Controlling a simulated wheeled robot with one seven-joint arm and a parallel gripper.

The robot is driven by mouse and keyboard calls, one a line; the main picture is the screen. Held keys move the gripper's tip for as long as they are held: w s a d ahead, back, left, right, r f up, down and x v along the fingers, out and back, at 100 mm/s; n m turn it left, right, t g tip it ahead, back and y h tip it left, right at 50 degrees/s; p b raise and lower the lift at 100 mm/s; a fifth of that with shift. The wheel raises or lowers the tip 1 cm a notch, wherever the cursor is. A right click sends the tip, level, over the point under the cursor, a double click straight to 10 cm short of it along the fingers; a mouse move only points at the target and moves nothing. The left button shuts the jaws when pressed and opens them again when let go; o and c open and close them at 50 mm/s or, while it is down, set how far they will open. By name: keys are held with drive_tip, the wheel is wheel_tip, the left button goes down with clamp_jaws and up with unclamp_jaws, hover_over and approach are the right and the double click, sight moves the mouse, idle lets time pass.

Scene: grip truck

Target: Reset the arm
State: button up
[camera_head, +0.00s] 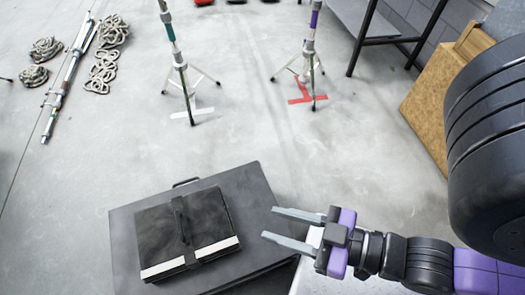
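My gripper (270,224) is at the lower middle of the head view, at the end of my black and purple arm, which reaches in from the right. Its two grey fingers point left and stand apart, with nothing between them. The fingertips are to the right of a dark bag (160,230) with white strips along its front edge. The bag lies on a dark grey flat-topped case (250,190). The fingertips are near the case's right edge in the picture. I cannot tell their height above it.
Two tripod stands stand on the concrete floor, one (180,64) by a white tape mark and one (308,60) by a red mark (300,93). Coiled ropes (103,70) and a pole lie at upper left. A dark-framed table (365,40) and a wooden panel (430,105) are at right. The middle floor is clear.

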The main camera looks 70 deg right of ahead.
wheel_tip(320, 180, up, 22)
drive_tip(key=p, duration=2.1)
drive_tip(key=shift+f, duration=0.15)
